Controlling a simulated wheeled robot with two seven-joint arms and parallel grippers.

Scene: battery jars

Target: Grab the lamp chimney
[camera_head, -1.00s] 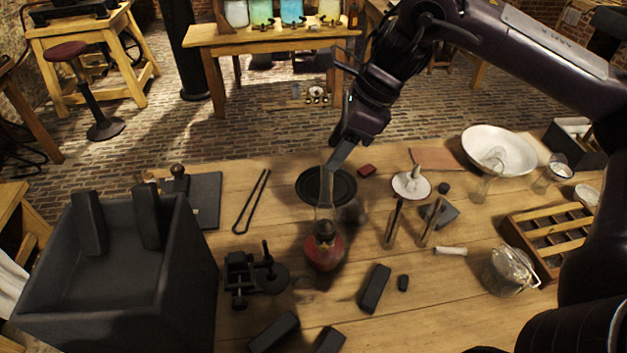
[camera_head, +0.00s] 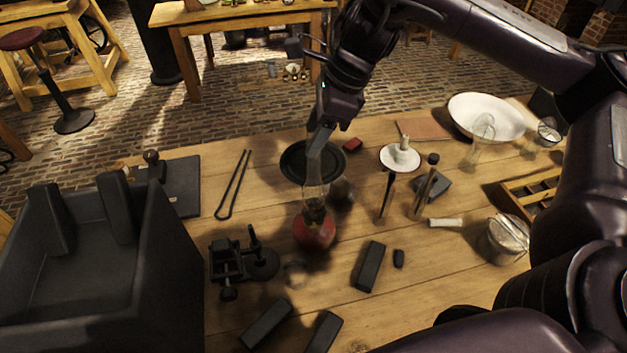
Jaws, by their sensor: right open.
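The lamp chimney is a clear glass tube (camera_head: 315,193) standing upright on the lamp, whose red, rounded base (camera_head: 314,232) sits near the middle of the wooden table. My right gripper (camera_head: 316,150) reaches down from the upper right. It is open, with its fingers at the top of the chimney. In this view I cannot tell whether the fingers touch the glass. The fingers cover part of the chimney's upper end. My left gripper is not in view.
A dark round plate (camera_head: 296,163) lies just behind the chimney. A large dark box (camera_head: 165,285) fills the left front. Black tongs (camera_head: 236,185), a black metal device (camera_head: 230,262) and dark blocks (camera_head: 370,266) surround the lamp. A candle holder (camera_head: 400,156) stands to the right.

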